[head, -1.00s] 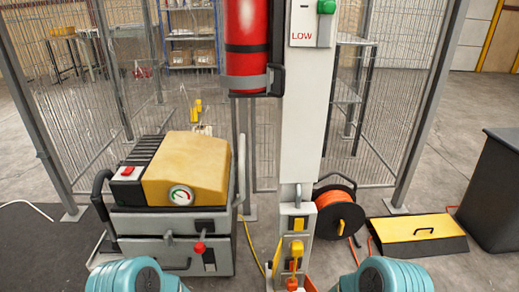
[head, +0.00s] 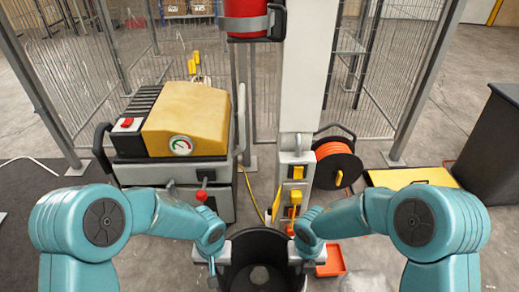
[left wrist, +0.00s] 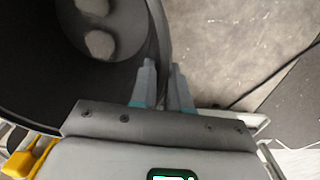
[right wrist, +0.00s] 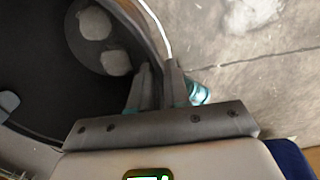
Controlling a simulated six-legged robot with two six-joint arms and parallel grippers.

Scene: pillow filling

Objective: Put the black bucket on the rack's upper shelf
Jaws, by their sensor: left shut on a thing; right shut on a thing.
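The black bucket (head: 258,243) is at the bottom centre of the head view, open side up, cut off by the frame edge. Pale patches show on its floor, also in the left wrist view. My left gripper (head: 212,278) is shut on the bucket's left rim; its fingers pinch the wall in the left wrist view (left wrist: 162,85). My right gripper (head: 308,262) is shut on the opposite rim, and its fingers straddle the wall in the right wrist view (right wrist: 160,82). Whether the bucket touches the floor is unclear. I cannot identify the task's rack with certainty.
A yellow-topped machine (head: 187,120) stands ahead on the left. A white post (head: 308,80) with a red cylinder (head: 247,20) stands ahead. An orange cable reel (head: 338,165), red tray (head: 331,260) and dark bin (head: 490,145) are right. Wire fencing (head: 395,60) closes the back.

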